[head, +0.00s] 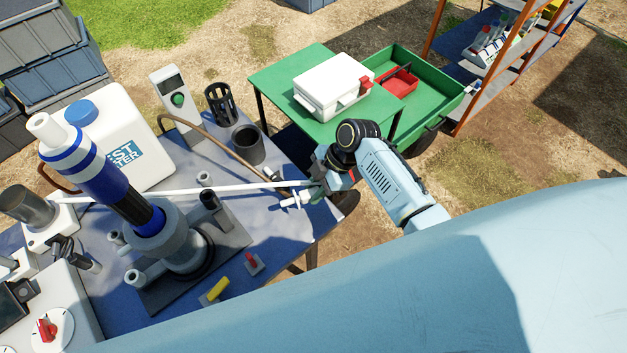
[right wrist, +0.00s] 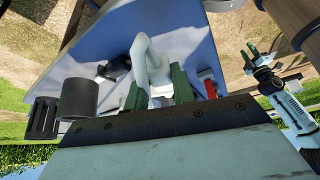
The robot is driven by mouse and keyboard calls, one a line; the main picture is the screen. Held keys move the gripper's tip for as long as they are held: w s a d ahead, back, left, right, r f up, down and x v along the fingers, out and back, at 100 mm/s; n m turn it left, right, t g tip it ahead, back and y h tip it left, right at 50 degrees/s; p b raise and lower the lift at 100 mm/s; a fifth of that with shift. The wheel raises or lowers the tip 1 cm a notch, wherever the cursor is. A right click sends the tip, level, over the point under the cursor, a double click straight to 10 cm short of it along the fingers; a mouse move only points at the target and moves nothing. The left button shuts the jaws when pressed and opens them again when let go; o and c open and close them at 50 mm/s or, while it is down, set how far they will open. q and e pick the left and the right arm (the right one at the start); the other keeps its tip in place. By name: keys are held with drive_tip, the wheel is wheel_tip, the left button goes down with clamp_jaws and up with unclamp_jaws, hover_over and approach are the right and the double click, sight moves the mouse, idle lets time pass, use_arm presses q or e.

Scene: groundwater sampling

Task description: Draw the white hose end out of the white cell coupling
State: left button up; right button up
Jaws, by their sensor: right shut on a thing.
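My right gripper (head: 316,187) is shut on the white hose end (head: 293,201), near the right edge of the blue table. In the right wrist view, the bent white hose piece (right wrist: 150,65) sits between the green finger pads (right wrist: 158,92). The white hose (head: 225,187) runs left from there across the table. The flow cell (head: 172,246) stands on a dark base with several short pale ports, one of them on its front left (head: 136,279). The held end is apart from the cell, to its right. I cannot tell which port is the white coupling. My left gripper (right wrist: 262,58) shows small in the right wrist view.
A brown hose (head: 205,133), a black cup (head: 247,145) and a slotted black holder (head: 220,104) are behind the gripper. A red valve (head: 252,262) and a yellow one (head: 216,290) lie in front. A green table (head: 275,80) with a white case (head: 331,84) stands beyond.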

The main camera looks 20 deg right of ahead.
sight(307, 212)
drive_tip(key=shift+s+a, duration=0.25)
drive_tip(key=shift+a, duration=0.1)
drive_tip(key=shift+f, duration=0.25)
drive_tip(key=shift+f+b, duration=0.3)
drive_tip(key=shift+f, duration=0.55)
wheel_tip(307, 212, down, 5)
drive_tip(key=b, duration=0.4)
drive_tip(key=shift+r, duration=0.15)
drive_tip(key=shift+b, duration=0.3)
drive_tip(key=o, duration=1)
drive_tip(key=v, duration=1.3)
drive_tip(key=shift+s+d, duration=0.15)
drive_tip(key=shift+d, duration=0.15)
